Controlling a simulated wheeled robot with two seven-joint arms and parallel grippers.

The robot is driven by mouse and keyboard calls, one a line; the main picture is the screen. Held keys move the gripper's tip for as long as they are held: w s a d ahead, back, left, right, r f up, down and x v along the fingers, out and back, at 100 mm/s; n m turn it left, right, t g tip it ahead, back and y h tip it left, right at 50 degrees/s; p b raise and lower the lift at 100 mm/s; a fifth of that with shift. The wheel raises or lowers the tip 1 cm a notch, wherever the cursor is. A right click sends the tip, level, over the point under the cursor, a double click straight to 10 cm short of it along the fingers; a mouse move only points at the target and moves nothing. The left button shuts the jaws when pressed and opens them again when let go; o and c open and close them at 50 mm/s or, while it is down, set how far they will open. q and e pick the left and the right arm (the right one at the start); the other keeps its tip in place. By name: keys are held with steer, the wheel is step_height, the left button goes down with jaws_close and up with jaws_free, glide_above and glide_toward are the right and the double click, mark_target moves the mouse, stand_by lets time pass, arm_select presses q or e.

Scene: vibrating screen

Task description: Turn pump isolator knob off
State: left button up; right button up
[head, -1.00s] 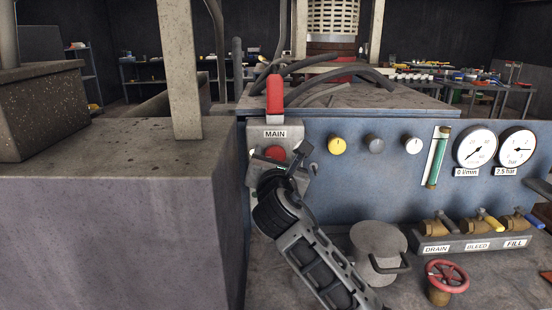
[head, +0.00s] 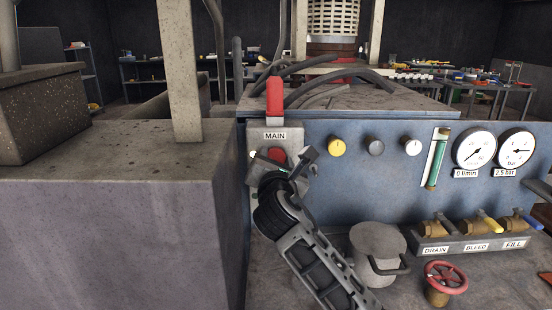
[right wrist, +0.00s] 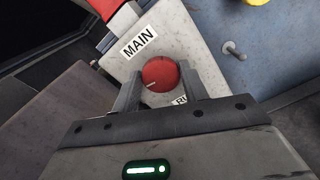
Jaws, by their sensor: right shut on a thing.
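The red round knob (head: 277,155) sits on a grey box (head: 254,148) under a MAIN label, on the left of the blue panel. In the right wrist view the knob (right wrist: 160,74) shows a short white mark toward its lower left. My right gripper (head: 288,161) is at the knob, and its fingers (right wrist: 157,88) lie on either side of it, shut on it. A label below the knob is mostly hidden by the gripper. My left gripper is not in view.
A red lever (head: 275,95) stands up above the box. Yellow (head: 337,147), grey (head: 375,145) and white (head: 413,147) knobs sit to the right. A lidded grey pot (head: 378,240) stands below, near my right arm. A large grey block (head: 120,220) fills the left.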

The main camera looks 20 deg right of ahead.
steer(key=shift+m+p, duration=0.3)
steer(key=shift+m, duration=0.5)
steer(key=m, duration=0.2)
steer(key=shift+f+m, duration=0.1)
steer(key=shift+m, duration=0.3)
steer(key=m, duration=0.3)
steer(key=shift+f+m+p, duration=0.1)
steer(key=shift+m+p, duration=0.2)
arm_select(q)
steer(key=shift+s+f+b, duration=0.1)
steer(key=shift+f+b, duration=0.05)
steer(key=shift+b, duration=0.55)
arm_select(e)
steer(key=m, duration=0.8)
steer(key=shift+d+f, duration=0.1)
steer(key=shift+f, duration=0.05)
steer(key=shift+m, duration=0.3)
steer(key=o, duration=1)
